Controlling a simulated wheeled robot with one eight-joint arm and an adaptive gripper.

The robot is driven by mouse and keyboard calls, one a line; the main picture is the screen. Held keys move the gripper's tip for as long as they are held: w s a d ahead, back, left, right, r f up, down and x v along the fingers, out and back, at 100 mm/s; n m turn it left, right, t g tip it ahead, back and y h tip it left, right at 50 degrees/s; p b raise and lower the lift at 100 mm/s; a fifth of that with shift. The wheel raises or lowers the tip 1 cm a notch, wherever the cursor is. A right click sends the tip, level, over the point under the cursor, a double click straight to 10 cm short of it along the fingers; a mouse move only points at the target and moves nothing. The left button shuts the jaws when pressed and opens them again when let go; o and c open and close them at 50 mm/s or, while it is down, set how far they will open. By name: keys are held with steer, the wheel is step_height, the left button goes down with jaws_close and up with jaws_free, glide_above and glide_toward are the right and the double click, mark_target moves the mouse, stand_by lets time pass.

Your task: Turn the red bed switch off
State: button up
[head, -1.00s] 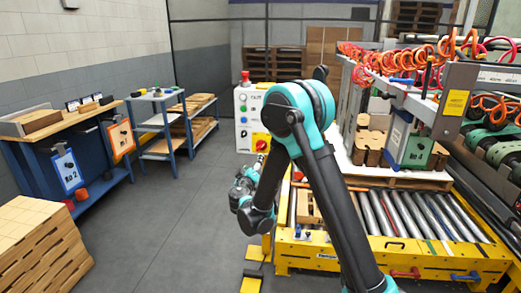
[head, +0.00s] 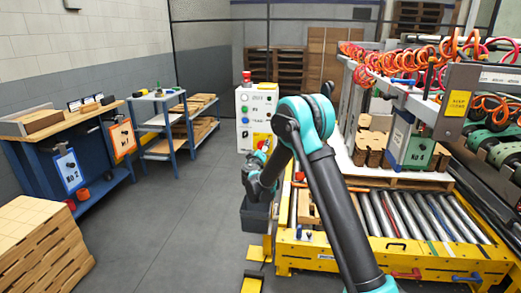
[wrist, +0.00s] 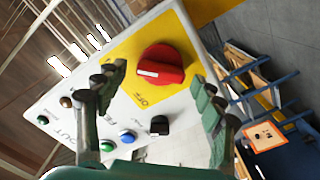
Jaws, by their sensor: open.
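The red bed switch is a round red knob (wrist: 162,64) with a white mark, on the yellow part of a pale control panel (wrist: 118,93). The word OFF is printed beside it in the wrist view. My gripper (wrist: 160,86) is open, one finger on each side of the knob in that view, with nothing between the fingers. I cannot tell whether either finger touches it.
A red button (head: 246,77) tops the box. A dark bin (head: 255,213) stands below my arm. The yellow roller conveyor (head: 400,252) is right; a blue workbench (head: 100,185) is left, with open floor between.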

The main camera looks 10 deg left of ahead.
steer(key=c, duration=1.2)
steer(key=shift+o, duration=0.2)
steer(key=shift+f+n, duration=0.15)
steer(key=shift+n, duration=2.8)
steer(key=shift+f+n, duration=0.15)
steer(key=shift+n, duration=2.85)
steer(key=shift+f+n, duration=0.15)
steer(key=shift+n, duration=2.8)
